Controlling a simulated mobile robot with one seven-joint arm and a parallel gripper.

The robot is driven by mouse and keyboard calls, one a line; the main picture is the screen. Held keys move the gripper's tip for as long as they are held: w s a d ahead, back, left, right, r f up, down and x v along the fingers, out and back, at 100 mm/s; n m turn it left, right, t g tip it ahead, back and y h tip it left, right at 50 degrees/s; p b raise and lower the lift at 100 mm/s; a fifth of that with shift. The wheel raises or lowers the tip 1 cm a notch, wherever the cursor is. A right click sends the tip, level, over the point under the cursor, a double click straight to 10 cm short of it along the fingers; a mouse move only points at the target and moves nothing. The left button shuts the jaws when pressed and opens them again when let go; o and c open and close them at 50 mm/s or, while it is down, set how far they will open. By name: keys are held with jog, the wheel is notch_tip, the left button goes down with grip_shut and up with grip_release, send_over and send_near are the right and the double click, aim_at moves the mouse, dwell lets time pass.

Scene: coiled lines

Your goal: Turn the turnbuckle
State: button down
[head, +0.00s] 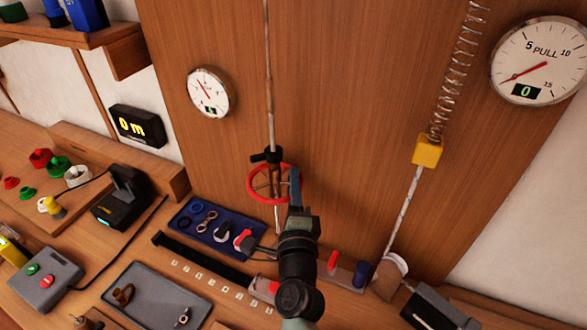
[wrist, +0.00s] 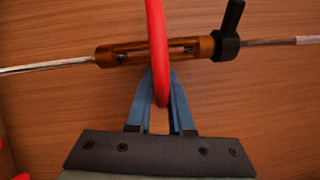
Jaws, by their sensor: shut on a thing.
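The turnbuckle has a bronze body (wrist: 182,50) on a taut line, with a red ring wheel around it. In the head view the red wheel (head: 250,190) sits on the upright line in front of the wooden panel. A black clamp with a lever (wrist: 228,42) sits at one end of the body. My gripper (wrist: 161,95) is shut on the red wheel's rim, one blue finger on each side. In the head view my gripper (head: 294,185) is at the wheel's right side and partly hides the wheel's right edge.
A round gauge (head: 209,92) hangs left of the line; a larger PULL gauge (head: 541,62) reading 0 is at upper right. A spring (head: 458,75) with a yellow block (head: 428,151) hangs to the right. A blue tray (head: 184,241) with small parts lies below left.

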jog(key=m+g+h+p, duration=0.1)
jog(key=m+h, duration=0.1)
jog(key=h, duration=0.2)
jog(key=s+a+m+g+h+p, duration=0.1)
jog(key=m+h+p, duration=0.1)
jog(key=m+h, duration=0.1)
jog(key=s+m+g+h+p, duration=0.1)
jog(key=m+h+p, duration=0.1)
jog(key=h, duration=0.3)
jog(key=shift+a+r+m+h, duration=0.1)
jog(key=shift+a+m+h, duration=0.2)
jog(key=shift+m, duration=0.2)
jog(key=m+g+h+b, duration=0.2)
jog(key=shift+s+r+g+h, duration=0.15)
jog(key=shift+s+g+h, duration=0.1)
jog(key=shift+g+h, duration=0.05)
jog(key=shift+r, duration=0.1)
jog(key=c, duration=0.9)
grip_release()
jog(key=shift+s, duration=0.1)
